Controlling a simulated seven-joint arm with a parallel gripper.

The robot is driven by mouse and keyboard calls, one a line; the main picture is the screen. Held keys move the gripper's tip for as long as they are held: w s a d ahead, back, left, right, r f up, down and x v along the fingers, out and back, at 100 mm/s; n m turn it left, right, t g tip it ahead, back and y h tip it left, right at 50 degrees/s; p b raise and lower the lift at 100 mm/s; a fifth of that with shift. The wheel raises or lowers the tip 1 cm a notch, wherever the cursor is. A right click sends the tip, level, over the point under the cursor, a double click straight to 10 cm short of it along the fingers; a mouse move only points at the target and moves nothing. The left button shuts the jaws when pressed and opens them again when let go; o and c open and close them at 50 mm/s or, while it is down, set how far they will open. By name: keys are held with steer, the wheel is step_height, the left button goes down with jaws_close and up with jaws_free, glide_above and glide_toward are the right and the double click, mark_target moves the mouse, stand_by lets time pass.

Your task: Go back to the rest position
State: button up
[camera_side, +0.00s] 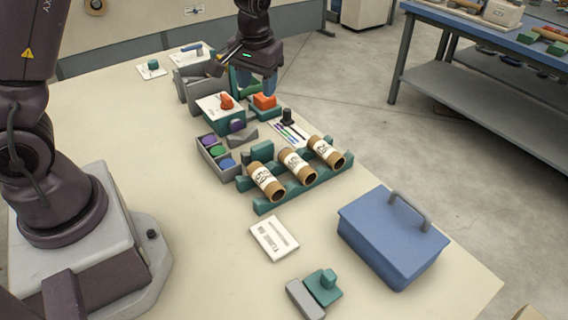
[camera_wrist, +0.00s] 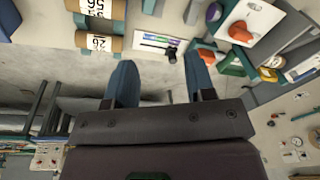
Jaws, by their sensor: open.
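My gripper (camera_wrist: 157,82) shows in the wrist view with its two blue fingers apart and nothing between them. In the side view my gripper (camera_side: 256,84) is at the far end of the bench, above or just behind an orange piece (camera_side: 264,101) on a green base. I cannot tell from this view whether it touches that piece. In the wrist view, an orange piece (camera_wrist: 241,32) on a white-topped block lies to the right of the fingers, apart from them.
Three cardboard tubes (camera_side: 297,165) lie on a green rack (camera_side: 271,204). A tray (camera_side: 202,147) holds purple, green and blue pieces. A blue toolbox (camera_side: 390,248) stands at the front right. A white card (camera_side: 274,239) lies on the bench. The front left of the bench (camera_side: 215,270) is clear.

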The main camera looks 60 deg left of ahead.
steer(key=s+d+r+m+t, duration=0.2)
steer(key=s+d+r, duration=0.2)
steer(key=s+r, duration=0.3)
steer(key=s+d+r+m+t+h, duration=0.1)
steer(key=s+d+r, duration=0.4)
steer(key=s, duration=0.8)
step_height(320, 180, up, 3)
steer(key=shift+f+m+t, duration=0.1)
steer(key=shift+m+t, duration=0.8)
steer(key=shift+m, duration=0.3)
steer(key=shift+o, duration=0.2)
steer(key=o, duration=0.4)
